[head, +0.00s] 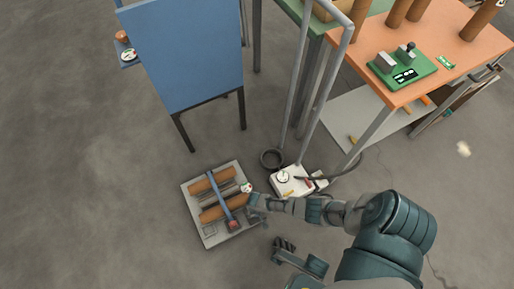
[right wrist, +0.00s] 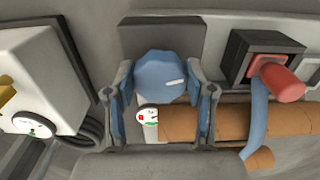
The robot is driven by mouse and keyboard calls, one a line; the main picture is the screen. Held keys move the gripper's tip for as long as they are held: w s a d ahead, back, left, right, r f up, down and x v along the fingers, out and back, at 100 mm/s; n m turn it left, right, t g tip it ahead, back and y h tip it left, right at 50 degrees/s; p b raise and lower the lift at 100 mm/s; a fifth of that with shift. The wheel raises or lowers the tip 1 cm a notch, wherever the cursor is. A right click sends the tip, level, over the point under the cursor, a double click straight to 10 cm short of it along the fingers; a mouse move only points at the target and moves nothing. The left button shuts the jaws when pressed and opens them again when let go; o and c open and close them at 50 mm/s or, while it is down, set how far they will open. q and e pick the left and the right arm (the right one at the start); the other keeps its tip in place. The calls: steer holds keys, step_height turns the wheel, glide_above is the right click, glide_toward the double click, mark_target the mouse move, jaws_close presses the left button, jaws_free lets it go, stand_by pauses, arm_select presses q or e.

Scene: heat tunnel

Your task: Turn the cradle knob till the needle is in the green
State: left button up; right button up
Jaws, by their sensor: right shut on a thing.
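The grey cradle (head: 207,235) lies on the floor and holds brown rolls (head: 213,213) under a blue strap. Its small round white gauge (head: 247,187) sits at the right edge. In the right wrist view the gauge (right wrist: 147,118) shows red and green marks, but the needle is too small to read. The blue cradle knob (right wrist: 160,77) has a white mark pointing right. My right gripper (right wrist: 160,100) is shut on the knob, one finger on each side; it also shows in the head view (head: 256,203). My left gripper (head: 285,247) appears low in the head view, apart from the cradle, its opening unclear.
A white box (head: 300,182) with a dial and a black hose coil (head: 271,159) stand close behind the cradle. A red handle (right wrist: 280,82) rises beside the knob. A blue panel (head: 185,55) and an orange table (head: 440,50) stand farther back. Floor left of the cradle is clear.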

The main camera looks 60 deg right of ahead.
steer(key=shift+m, duration=0.3)
steer(key=o, duration=1.2)
steer(key=shift+c, duration=0.2)
step_height(320, 180, up, 12)
